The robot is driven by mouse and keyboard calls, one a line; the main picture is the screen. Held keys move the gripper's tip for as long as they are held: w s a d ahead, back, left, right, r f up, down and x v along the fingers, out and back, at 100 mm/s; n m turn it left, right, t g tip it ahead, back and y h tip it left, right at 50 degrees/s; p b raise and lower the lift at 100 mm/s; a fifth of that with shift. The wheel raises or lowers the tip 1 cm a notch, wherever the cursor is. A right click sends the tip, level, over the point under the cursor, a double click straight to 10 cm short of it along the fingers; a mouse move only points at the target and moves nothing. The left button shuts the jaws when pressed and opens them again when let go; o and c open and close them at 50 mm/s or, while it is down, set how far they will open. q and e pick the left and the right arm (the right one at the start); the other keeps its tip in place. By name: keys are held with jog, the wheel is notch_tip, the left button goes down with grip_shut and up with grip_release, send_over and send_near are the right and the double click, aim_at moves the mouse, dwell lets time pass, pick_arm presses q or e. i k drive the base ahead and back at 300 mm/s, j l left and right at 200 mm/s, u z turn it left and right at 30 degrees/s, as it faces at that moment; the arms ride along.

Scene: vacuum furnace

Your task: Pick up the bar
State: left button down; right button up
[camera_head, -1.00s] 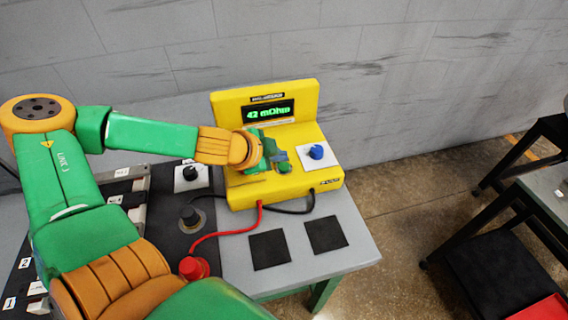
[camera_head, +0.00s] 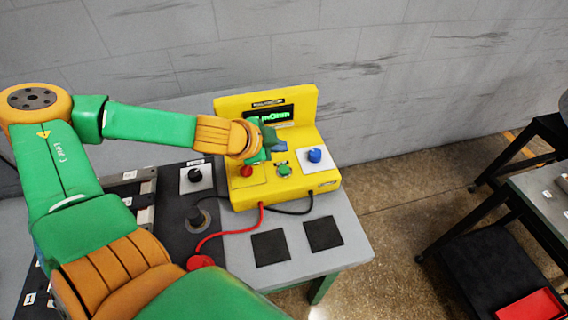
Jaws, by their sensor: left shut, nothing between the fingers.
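My left gripper (camera_head: 265,153) is over the yellow meter box (camera_head: 318,105), just in front of its screen. It is seen from behind, its fingers partly hidden by the wrist, and it is shut with nothing in it. I cannot make out a bar for certain; a grey metal rack (camera_head: 147,190) is partly hidden behind my left arm. My right gripper is not in view.
A blue knob (camera_head: 314,155) is on the meter's right side. A black knob (camera_head: 194,175) is left of the meter. Red and black cables lead from the meter. Two black pads (camera_head: 270,247) lie on the clear table front. A red tray (camera_head: 531,312) shows at lower right.

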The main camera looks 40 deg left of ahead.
aim_at(133, 176)
jog(key=k+l, duration=1.2)
jog(key=k, duration=0.05)
